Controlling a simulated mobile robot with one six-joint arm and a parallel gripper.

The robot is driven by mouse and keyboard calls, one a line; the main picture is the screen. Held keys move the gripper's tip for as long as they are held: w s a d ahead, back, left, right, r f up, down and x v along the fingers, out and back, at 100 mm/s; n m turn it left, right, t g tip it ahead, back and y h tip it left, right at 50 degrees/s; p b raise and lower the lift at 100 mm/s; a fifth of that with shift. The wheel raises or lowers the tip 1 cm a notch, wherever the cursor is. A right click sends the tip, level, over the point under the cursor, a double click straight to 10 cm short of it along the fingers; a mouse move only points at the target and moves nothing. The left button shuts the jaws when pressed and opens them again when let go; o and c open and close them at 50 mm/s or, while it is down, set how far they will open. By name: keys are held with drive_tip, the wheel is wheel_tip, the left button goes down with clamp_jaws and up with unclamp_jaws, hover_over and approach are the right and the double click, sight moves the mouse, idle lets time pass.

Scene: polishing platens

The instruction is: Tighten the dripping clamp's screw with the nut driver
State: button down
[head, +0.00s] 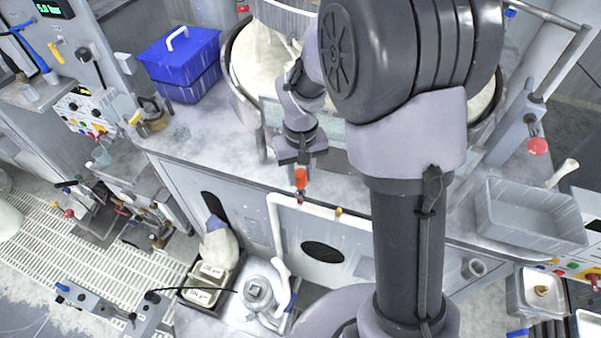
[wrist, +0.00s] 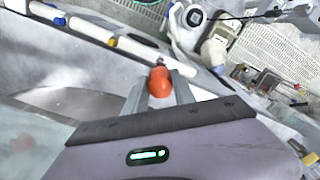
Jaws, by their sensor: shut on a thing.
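My gripper (head: 300,165) is shut on the orange handle of the nut driver (head: 301,179), which points down in front of the bench edge. In the wrist view the orange handle (wrist: 159,84) sits between the two grey fingers; its shaft and tip are hidden there. Below the driver runs a white pipe (head: 318,206) along the cabinet front, with a yellow clamp screw (head: 339,211) to the right of the driver. I cannot tell which clamp drips or whether the driver touches one.
A blue toolbox (head: 181,66) stands on the wet bench at the back left. A round platen basin (head: 258,60) lies behind my arm. A grey tray (head: 522,212) sits at the right. Labelled bins (head: 205,283) and a pump-like unit (head: 258,292) stand below the bench.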

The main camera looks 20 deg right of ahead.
drive_tip(key=shift+f+b, duration=1.1)
drive_tip(key=shift+f, duration=0.25)
drive_tip(key=c, duration=0.9)
unclamp_jaws()
drive_tip(key=shift+r, duration=0.1)
drive_tip(key=shift+c, duration=0.2)
wheel_tip(320, 180, up, 17)
drive_tip(key=p, duration=0.5)
drive_tip(key=shift+r, duration=0.2)
drive_tip(key=shift+c, duration=0.3)
